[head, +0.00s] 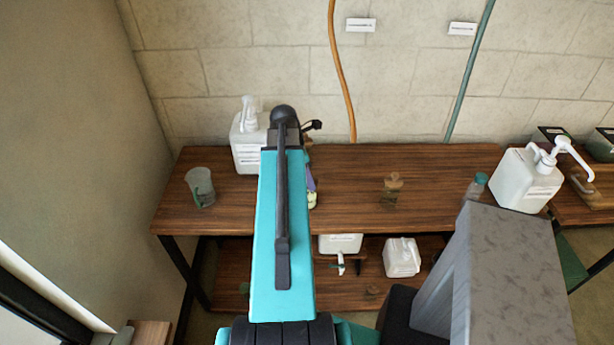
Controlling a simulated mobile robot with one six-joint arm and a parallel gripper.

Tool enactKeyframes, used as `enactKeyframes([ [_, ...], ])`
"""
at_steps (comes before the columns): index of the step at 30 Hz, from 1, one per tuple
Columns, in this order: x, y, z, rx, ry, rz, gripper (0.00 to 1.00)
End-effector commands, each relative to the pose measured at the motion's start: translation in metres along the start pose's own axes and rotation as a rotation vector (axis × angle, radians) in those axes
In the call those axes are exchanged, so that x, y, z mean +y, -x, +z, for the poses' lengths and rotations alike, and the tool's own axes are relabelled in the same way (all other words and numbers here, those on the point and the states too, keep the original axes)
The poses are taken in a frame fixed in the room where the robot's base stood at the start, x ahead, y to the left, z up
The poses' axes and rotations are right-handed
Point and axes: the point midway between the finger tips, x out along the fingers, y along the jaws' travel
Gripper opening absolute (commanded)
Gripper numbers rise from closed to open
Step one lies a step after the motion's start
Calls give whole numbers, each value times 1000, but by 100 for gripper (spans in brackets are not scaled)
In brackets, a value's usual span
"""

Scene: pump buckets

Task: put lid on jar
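A small see-through jar (388,200) with a brown, knobbed lid-like piece (393,181) at its top stands on the wooden table, right of the middle. From here I cannot tell whether that piece is seated on it or stands behind it. A small clear bottle (473,190) with a teal cap stands at the table's right end. My teal arm link covers the middle of the view, and no fingers of my gripper can be made out. A small purple and pale green item (312,198) shows beside the link, partly hidden; I cannot tell what it is.
A clear cup (200,187) and a white pump bucket (246,150) stand on the table's left part. Another white pump bucket (525,182) stands at the right. White containers (401,257) sit on the lower shelf. The table (350,170) is clear around the jar.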

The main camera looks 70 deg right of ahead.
Motion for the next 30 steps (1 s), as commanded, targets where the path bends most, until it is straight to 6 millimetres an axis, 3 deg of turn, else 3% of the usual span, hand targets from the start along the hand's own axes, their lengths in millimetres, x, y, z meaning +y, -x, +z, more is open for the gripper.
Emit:
enactKeyframes([
  [26, 0, 0, -1, 0, 0, 0, 27],
  [27, 0, 0, -1, 0, 0, 0, 52],
  [30, 0, 0, -1, 0, 0, 0, 69],
])
